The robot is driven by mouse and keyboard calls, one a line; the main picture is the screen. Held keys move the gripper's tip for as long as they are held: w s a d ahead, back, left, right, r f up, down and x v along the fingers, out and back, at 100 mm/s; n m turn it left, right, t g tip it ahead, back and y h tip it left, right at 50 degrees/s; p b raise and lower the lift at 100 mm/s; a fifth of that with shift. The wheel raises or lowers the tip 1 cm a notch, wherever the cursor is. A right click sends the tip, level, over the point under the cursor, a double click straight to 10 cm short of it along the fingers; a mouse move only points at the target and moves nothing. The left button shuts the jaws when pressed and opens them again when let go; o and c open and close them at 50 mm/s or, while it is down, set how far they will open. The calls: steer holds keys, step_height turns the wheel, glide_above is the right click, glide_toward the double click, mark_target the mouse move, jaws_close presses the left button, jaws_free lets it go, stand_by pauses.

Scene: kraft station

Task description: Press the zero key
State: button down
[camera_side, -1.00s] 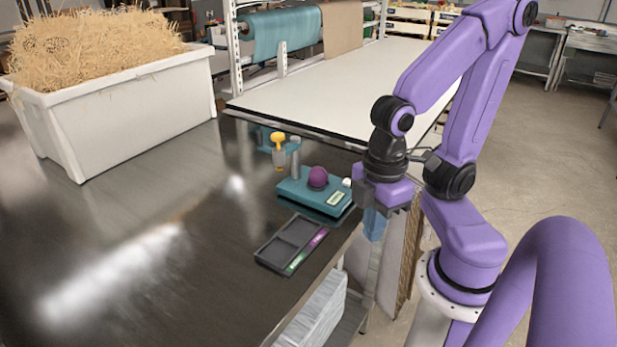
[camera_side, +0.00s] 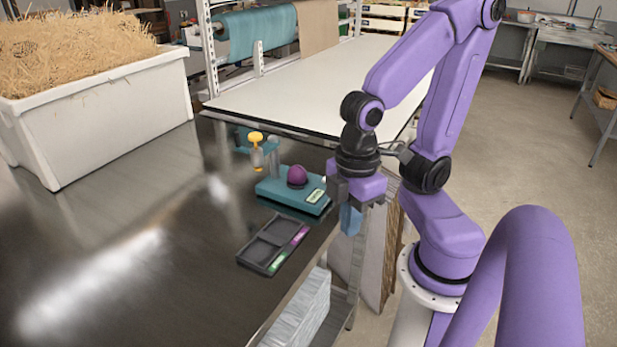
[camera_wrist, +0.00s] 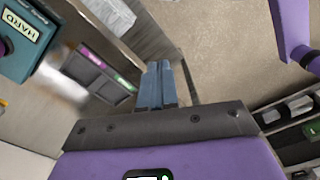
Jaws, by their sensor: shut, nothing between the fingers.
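A teal device (camera_side: 285,190) stands on the dark bench, with a purple ball on top and a small pale display (camera_side: 316,196) at its front right. In the wrist view the teal device (camera_wrist: 22,58) is at the upper left edge, its display reading "HARD". A small white spot (camera_side: 324,180) shows beside the display, partly hidden by my gripper; I cannot tell whether it is the zero key. No key label is readable. My gripper (camera_side: 350,228) is shut and empty, its blue fingers pointing down right of the device, apart from it. The closed fingers (camera_wrist: 158,66) show in the wrist view.
A dark tray (camera_side: 262,237) with green and purple labels lies in front of the device. An orange-topped fixture (camera_side: 256,152) stands behind it. A white bin (camera_side: 105,115) of straw is at the left. Open bench lies between bin and tray. The bench edge runs close by my gripper.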

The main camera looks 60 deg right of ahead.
steer(key=w+d+m+y, duration=0.3)
steer(key=w+d+m, duration=0.15)
steer(key=w, duration=0.45)
steer(key=w+d+m+y, duration=0.2)
steer(key=w+d+m, duration=0.25)
steer(key=w, duration=0.35)
steer(key=d+r+m+t, duration=0.1)
steer(key=d+m+t, duration=0.1)
steer(key=d, duration=0.6)
steer(key=s+d+r+m+t, duration=0.1)
steer(key=d+m+t, duration=0.2)
steer(key=d+t, duration=0.2)
steer(key=shift+s+d+r, duration=0.25)
steer(key=shift+s+d, duration=0.05)
steer(key=shift+d, duration=1.05)
steer(key=shift+f, duration=0.15)
steer(key=shift+f, duration=4.25)
steer(key=shift+f, duration=0.1)
steer(key=shift+f, duration=0.35)
